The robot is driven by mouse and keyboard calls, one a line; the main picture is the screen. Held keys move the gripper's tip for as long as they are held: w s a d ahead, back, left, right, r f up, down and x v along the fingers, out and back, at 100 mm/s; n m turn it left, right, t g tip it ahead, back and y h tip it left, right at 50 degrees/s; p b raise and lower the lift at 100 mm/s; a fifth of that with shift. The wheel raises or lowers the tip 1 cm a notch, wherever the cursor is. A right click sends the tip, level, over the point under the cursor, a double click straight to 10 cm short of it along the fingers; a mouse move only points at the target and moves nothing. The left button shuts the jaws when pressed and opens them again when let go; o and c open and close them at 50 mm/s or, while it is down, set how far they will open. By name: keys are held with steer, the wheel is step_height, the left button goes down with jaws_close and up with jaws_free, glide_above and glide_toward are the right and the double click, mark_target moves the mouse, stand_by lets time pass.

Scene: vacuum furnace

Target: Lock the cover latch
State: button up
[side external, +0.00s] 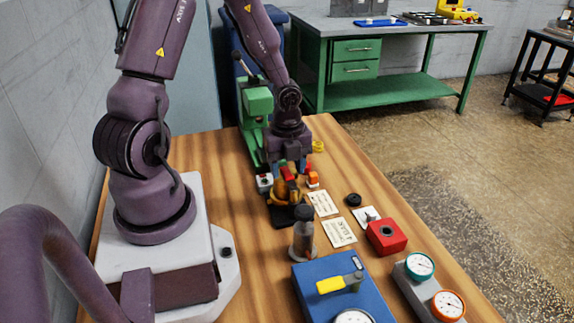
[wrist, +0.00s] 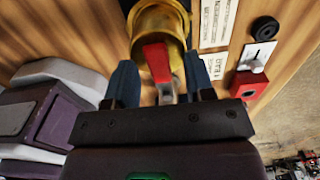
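A brass cylinder (wrist: 160,22) stands below my gripper, with a red lever (wrist: 157,62) at its near side that looks like the cover latch. In the side view the brass body (side external: 283,197) sits on a black base (side external: 284,216), with the red lever (side external: 287,173) at its top, partly hidden by my gripper (side external: 289,170). In the wrist view my gripper (wrist: 160,72) is open, with one blue finger on each side of the red lever and visible gaps between. A grey metal piece shows at the lever's lower end. Whether the latch is locked cannot be told.
White label cards (side external: 339,232), a black knob (side external: 353,199) and a red box (side external: 386,236) lie to the right. A dark-capped clear cylinder (side external: 303,240) and a blue box (side external: 345,295) with a yellow-handled lever stand nearer. A green machine (side external: 256,105) stands behind.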

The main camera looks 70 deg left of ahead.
mark_target(286, 172)
step_height(286, 172, up, 13)
stand_by(0.5)
steer(key=s+d+r+n+t, duration=0.2)
steer(key=d+r+n, duration=0.4)
steer(key=n, duration=0.3)
steer(key=s+d+r+n+t, duration=0.3)
steer(key=d+r+n, duration=0.3)
steer(key=n, duration=0.3)
steer(key=shift+s+d+r+t, duration=0.3)
steer(key=shift+s+d, duration=0.45)
